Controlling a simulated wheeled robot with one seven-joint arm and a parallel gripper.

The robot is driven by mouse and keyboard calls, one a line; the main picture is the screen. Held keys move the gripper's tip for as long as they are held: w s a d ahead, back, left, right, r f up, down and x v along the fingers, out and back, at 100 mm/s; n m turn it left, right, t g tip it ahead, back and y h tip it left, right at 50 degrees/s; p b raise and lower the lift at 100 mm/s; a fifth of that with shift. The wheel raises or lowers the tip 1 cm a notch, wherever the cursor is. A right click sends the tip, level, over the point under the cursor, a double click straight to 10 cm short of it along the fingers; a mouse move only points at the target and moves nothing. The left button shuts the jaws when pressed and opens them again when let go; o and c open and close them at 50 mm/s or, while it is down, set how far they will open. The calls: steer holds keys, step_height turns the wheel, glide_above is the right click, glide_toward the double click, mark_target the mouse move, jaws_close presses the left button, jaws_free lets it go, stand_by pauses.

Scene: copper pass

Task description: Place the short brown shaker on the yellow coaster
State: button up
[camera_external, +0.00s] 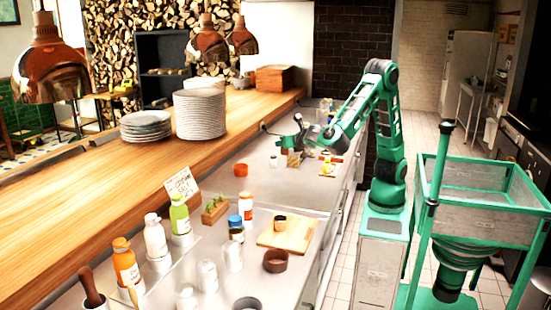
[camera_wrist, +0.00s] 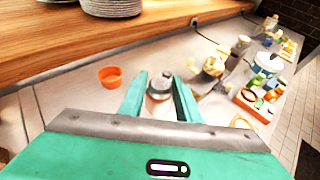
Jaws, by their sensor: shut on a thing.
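My gripper (camera_wrist: 160,83) reaches over the steel counter, with its two green fingers on either side of a small round shaker (camera_wrist: 160,90). In the outside view my gripper (camera_external: 304,138) is small, at the far part of the counter, and the held thing cannot be made out. A pale yellow round patch (camera_wrist: 240,122), perhaps the yellow coaster, shows right of the fingers, partly hidden by my gripper body.
An orange bowl (camera_wrist: 110,75) stands left of my gripper, also in the outside view (camera_external: 241,170). Small items and an orange-brown tray (camera_wrist: 253,103) crowd the right. A wooden shelf (camera_wrist: 40,40) edges the back. Bottles and a wooden board (camera_external: 287,236) stand nearer the outside camera.

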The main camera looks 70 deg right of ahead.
steer(key=r, duration=0.4)
steer(key=shift+w+d+r, duration=0.1)
steer(key=shift+w+d, duration=0.05)
steer(key=shift+d, duration=0.1)
steer(key=w+d+f+m+g+h, duration=0.2)
steer(key=w+d+m+g+h, duration=0.25)
steer(key=d, duration=0.75)
steer(key=w+d+r+m+g, duration=0.1)
steer(key=w+d+m+g, duration=0.15)
steer(key=d, duration=0.95)
steer(key=w+d+m+g+y, duration=0.1)
steer(key=d+m+g, duration=0.3)
steer(key=d, duration=0.7)
steer(key=w+d+r+m+g, duration=0.1)
steer(key=d+m+g, duration=0.2)
steer(key=d, duration=0.9)
steer(key=shift+y, duration=0.25)
steer(key=d+f, duration=1.1)
steer(key=f, duration=0.1)
steer(key=shift+d, duration=0.3)
steer(key=shift+f, duration=2.05)
